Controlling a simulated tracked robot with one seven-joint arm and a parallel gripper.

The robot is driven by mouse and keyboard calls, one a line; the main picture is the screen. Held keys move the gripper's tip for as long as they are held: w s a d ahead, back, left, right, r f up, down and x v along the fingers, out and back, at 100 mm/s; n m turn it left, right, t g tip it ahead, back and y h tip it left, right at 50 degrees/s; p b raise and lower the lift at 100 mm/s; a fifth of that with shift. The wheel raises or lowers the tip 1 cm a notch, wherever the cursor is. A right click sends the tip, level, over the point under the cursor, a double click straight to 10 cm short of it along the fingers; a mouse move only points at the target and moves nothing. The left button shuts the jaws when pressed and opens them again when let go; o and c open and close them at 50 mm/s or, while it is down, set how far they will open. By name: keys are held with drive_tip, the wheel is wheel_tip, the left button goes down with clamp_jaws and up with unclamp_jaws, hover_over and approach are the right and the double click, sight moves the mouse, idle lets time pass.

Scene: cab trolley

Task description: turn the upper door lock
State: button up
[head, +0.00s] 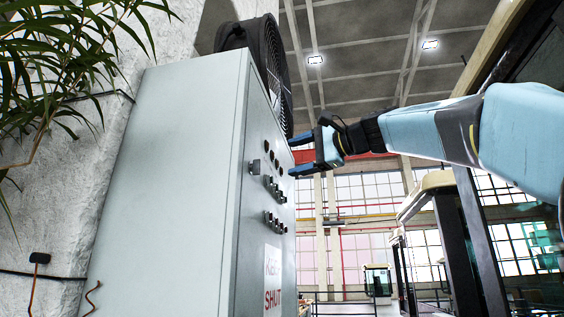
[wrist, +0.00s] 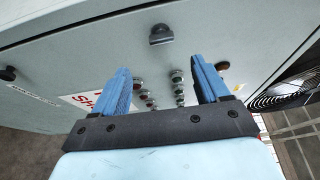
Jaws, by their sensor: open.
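The grey cabinet's door face (head: 265,230) carries a small dark lock (head: 255,166) near its front edge. In the wrist view this lock (wrist: 161,34) juts out near the door seam, ahead of the space between the fingers. I take it for the upper lock. My gripper (head: 292,156) is in front of the door's far side, with its blue fingers apart. In the wrist view my gripper (wrist: 163,68) is open and empty. The lock appears clear of both fingertips.
Rows of buttons (wrist: 178,85) sit on the door, close to the fingers in the wrist view. Another dark knob (wrist: 222,66) shows beside the right finger. A fan (head: 262,45) stands on top, and a plant (head: 50,70) hangs left.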

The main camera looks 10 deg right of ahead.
drive_tip(key=shift+v, duration=1.45)
drive_tip(key=s+d+f+n+g+h, duration=0.15)
drive_tip(key=f+h, duration=0.25)
drive_tip(key=f, duration=1.1)
drive_tip(key=s+d+f+n+g+h, duration=0.1)
drive_tip(key=s+f+g+h, duration=0.15)
drive_tip(key=f, duration=1.25)
drive_tip(key=s+d+f+n+g+h, duration=0.1)
drive_tip(key=s+d+f+n+h, duration=0.1)
drive_tip(key=f, duration=0.7)
drive_tip(key=s+d+f+n+h, duration=0.2)
drive_tip(key=s+f, duration=0.3)
drive_tip(key=f, duration=0.4)
drive_tip(key=s+d+f+n+g+h, duration=0.1)
drive_tip(key=s+f, duration=0.3)
drive_tip(key=f, duration=0.6)
drive_tip(key=shift+s+d+n+g+h, duration=0.15)
drive_tip(key=shift+d+n+g+h, duration=0.15)
drive_tip(key=shift+d+n+h, duration=0.45)
drive_tip(key=shift+a, duration=0.2)
